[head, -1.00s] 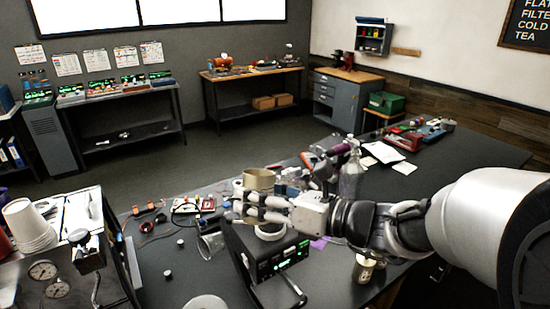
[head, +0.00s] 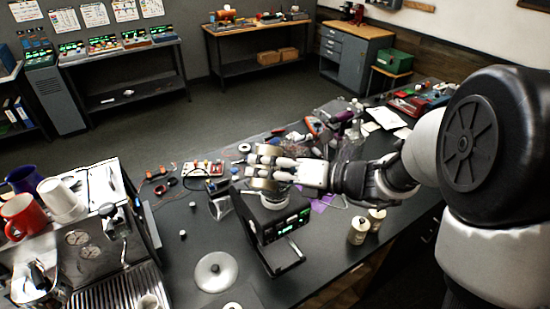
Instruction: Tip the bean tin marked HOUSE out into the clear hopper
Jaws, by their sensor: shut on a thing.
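My gripper (head: 265,167) is shut around a brownish-gold tin (head: 263,184), and its fingers hide the tin's middle. No marking on it can be read. I hold it just above the black machine with a green display (head: 277,225), over the pale ring on its top (head: 273,200). Whether the tin is tilted, and what is in it, I cannot tell. A clear vessel (head: 221,206) is on the bench just left of the machine. I cannot tell whether this is the hopper or whether a clear hopper stands on the machine, behind the gripper.
Two cream tins, a nearer one (head: 358,232) and a farther one (head: 377,218), stand right of the machine. A round metal lid (head: 215,271) lies at front left. An espresso machine (head: 85,245) with mugs is at left. Tools and parts clutter the bench behind the gripper.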

